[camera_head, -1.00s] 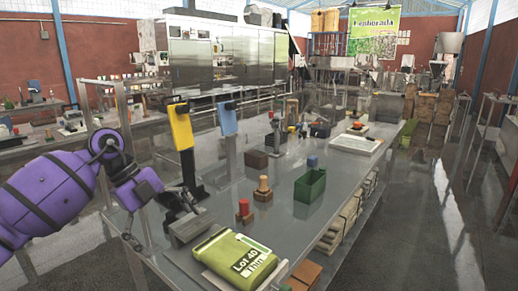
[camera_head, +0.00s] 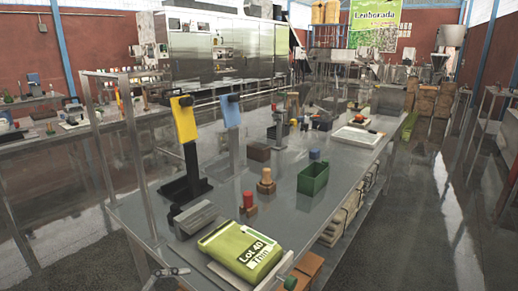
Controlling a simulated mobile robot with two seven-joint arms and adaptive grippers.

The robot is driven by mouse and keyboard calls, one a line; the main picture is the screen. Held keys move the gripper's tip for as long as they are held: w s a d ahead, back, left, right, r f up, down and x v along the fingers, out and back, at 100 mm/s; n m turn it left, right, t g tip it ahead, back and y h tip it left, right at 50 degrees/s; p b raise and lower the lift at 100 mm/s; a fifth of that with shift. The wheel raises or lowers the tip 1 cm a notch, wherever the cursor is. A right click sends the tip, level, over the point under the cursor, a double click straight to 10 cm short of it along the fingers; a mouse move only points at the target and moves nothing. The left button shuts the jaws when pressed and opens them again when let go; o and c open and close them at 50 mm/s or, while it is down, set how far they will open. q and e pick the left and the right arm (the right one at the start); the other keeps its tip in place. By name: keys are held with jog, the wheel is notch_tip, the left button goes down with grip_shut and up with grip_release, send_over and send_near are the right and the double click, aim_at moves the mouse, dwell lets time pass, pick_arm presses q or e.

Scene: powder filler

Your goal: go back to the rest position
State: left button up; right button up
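A small grey metal piece with dark joints (camera_head: 170,272) shows at the bottom edge, off the near left corner of the table. It looks like the tip of my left gripper; the rest of that arm is out of view, and whether the gripper is open or shut cannot be told. My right gripper is not in view.
A yellow panel (camera_head: 183,119) and a blue panel (camera_head: 229,112) stand on posts at the table's left. Red (camera_head: 248,203) and orange-topped (camera_head: 266,182) stamps and a green bin (camera_head: 312,179) stand mid-table. The right-hand floor is clear.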

pick_arm(q)
jog(key=s+a+f+n+t+y, duration=0.5)
jog(key=s+a+f+n+y, duration=0.35)
jog(key=s+a+f, duration=0.55)
jog(key=s+a+f+n+g+y, duration=0.2)
jog(key=s+a+f+g+y, duration=0.15)
jog(key=s+a, duration=0.4)
jog(key=s+a+f+n+g+y, duration=0.15)
jog(key=s+a+f, duration=0.3)
jog(key=s, duration=0.65)
jog(key=d+f+n+t, duration=0.15)
jog(key=d+n, duration=0.35)
jog(key=d, duration=0.6)
jog(key=d+f+n+g, duration=0.1)
jog(key=d+f+n, duration=0.25)
jog(key=d, duration=0.65)
notch_tip(320, 180, up, 6)
jog(key=w+d+n+t+p, duration=0.1)
jog(key=w+p, duration=0.1)
jog(key=p, duration=0.3)
jog(key=shift+d+r, duration=0.25)
jog(key=shift+d, duration=0.15)
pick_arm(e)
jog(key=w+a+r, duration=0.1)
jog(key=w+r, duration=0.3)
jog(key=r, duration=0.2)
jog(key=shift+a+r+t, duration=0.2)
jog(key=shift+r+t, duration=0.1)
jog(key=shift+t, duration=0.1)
